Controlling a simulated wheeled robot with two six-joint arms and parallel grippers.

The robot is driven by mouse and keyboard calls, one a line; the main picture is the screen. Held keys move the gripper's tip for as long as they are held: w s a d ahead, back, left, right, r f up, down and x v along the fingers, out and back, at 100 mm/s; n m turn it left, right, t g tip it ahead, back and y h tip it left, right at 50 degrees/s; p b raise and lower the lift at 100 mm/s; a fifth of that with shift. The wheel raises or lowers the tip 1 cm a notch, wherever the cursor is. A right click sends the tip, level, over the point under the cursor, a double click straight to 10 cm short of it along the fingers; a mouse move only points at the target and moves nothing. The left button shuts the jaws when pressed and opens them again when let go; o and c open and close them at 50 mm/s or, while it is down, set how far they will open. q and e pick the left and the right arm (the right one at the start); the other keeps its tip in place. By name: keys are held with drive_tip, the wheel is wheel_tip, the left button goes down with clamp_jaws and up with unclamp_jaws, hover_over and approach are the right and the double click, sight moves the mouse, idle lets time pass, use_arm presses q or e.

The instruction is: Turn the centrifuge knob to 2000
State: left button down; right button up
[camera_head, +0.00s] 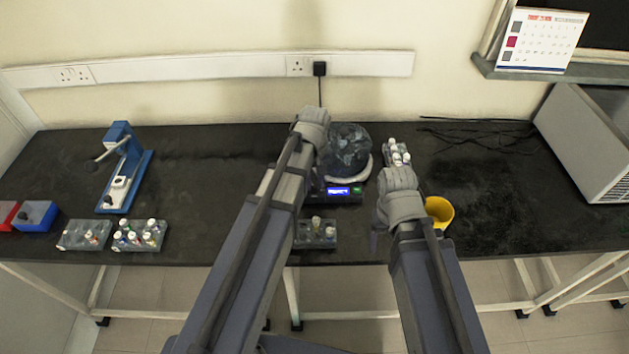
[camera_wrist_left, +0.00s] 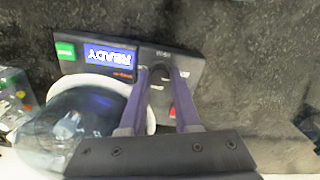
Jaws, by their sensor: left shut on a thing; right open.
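The centrifuge stands mid-bench with a clear dome (camera_head: 349,148), a white rim (camera_wrist_left: 151,118) and a dark front panel (camera_head: 350,199). In the left wrist view its blue display (camera_wrist_left: 108,57) reads READY, upside down, beside a green button (camera_wrist_left: 66,51). My left gripper (camera_wrist_left: 161,73) is shut on the knob at the panel's end; its fingers stand on either side and hide most of the knob and scale. In the head view my left arm hides that end of the panel. My right gripper (camera_head: 377,236) is open, near the bench's front edge, right of the centrifuge, apart from it.
A rack of tubes (camera_head: 316,240) sits in front of the centrifuge, another (camera_head: 398,158) behind my right wrist. A yellow cup (camera_head: 440,211) stands beside that wrist. Two racks (camera_head: 137,240) and a blue-based device (camera_head: 125,175) are at left.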

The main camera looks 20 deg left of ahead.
sight(314, 184)
use_arm(q)
drive_tip(key=c, duration=0.6)
unclamp_jaws()
drive_tip(key=shift+r, duration=0.15)
use_arm(e)
drive_tip(key=shift+r, duration=0.15)
use_arm(q)
wheel_tip(314, 184, up, 8)
drive_tip(key=p, duration=0.8)
drive_tip(key=shift+f, duration=0.2)
use_arm(e)
wheel_tip(314, 184, up, 8)
drive_tip(key=shift+f, duration=0.2)
